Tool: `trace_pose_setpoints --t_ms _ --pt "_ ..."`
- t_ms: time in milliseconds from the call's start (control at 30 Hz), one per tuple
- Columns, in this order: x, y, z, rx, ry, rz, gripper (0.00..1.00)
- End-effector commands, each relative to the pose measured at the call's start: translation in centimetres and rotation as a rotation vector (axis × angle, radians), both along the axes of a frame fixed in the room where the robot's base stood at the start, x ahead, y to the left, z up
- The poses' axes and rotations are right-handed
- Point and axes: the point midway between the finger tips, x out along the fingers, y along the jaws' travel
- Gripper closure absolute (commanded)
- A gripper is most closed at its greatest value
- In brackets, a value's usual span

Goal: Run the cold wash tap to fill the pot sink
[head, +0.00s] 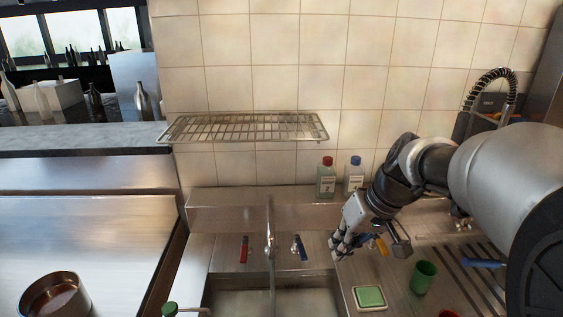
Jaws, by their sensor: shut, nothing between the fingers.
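The pot sink (225,303) is at the bottom middle of the head view, and only its back part shows. A thin metal tap (269,232) stands at its back edge. A red lever (244,249) is left of the tap and a blue lever (302,247) is right of it. My gripper (338,247) is shut and empty, just right of the blue lever and seemingly apart from it. I cannot tell if water runs or how full the basin is.
A red-capped bottle (326,179) and a blue-capped bottle (354,176) stand behind the sink. A wire shelf (245,127) hangs above. Right of the sink are a green sponge in a dish (370,297) and a green cup (423,277). A steel pot (54,297) stands at left.

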Motion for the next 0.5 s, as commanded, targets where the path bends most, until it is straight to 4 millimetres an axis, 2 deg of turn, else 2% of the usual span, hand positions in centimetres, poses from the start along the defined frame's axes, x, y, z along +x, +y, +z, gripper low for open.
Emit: trace_pose_setpoints --t_ms 33,200,333,500 --pt "2.4 -0.9 -0.8 0.029 0.006 0.006 1.0" --pt "9.3 -3.6 -4.4 0.118 -0.023 0.046 1.0" --pt "13.1 -5.6 -7.5 0.171 -0.057 0.067 1.0" --pt "15.6 -7.2 -10.3 0.21 -0.09 0.081 1.0"
